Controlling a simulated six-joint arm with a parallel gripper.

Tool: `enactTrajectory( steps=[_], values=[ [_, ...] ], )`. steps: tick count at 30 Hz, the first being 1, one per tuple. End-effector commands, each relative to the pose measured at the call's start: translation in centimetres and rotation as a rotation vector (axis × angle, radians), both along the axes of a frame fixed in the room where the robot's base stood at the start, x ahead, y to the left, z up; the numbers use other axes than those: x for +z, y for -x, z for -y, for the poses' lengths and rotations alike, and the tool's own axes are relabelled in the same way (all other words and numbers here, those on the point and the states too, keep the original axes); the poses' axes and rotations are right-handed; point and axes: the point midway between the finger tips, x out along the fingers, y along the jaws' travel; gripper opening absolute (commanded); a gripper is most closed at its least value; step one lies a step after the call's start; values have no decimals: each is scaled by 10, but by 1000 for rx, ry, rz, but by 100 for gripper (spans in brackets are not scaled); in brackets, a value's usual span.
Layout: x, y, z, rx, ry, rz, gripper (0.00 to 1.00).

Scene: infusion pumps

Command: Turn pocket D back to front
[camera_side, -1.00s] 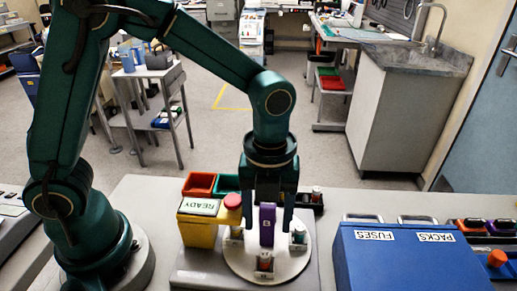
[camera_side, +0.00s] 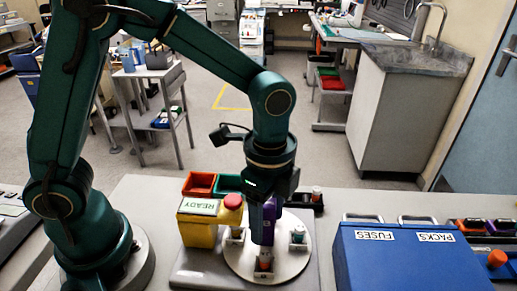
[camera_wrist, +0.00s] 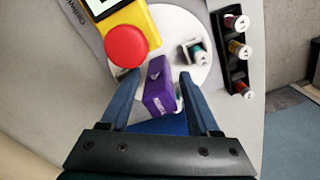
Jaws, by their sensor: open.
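A pale round plate (camera_side: 242,264) on the bench carries small pockets with capped pieces: one at front (camera_side: 265,264), one at right (camera_side: 298,236), one at left (camera_side: 236,236). A purple block (camera_wrist: 158,90) stands near the plate's middle, partly hidden by my gripper in the side view. My gripper (camera_wrist: 157,77) points down, open, with one finger on each side of the purple block. In the wrist view a gap shows beside the block. A pocket with a green piece (camera_wrist: 195,50) also shows there. I cannot read which pocket is D.
A yellow box (camera_side: 198,232) with a READY screen and red button (camera_side: 233,201) stands close left of the plate. Red (camera_side: 199,184) and green bins lie behind. A black rack (camera_wrist: 236,70) holds several capped pieces. A blue FUSES/PACKS case (camera_side: 410,262) is at right.

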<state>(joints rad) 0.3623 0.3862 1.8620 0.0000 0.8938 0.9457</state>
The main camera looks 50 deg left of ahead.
Motion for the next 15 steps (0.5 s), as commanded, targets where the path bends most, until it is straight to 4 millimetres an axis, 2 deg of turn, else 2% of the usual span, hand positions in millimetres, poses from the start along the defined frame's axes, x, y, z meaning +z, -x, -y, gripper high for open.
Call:
enactTrajectory(
  steps=[13,15],
  values=[
    [1,0,0,539,1,2,62],
    [19,-2,0,528,6,9,62]
  ],
)
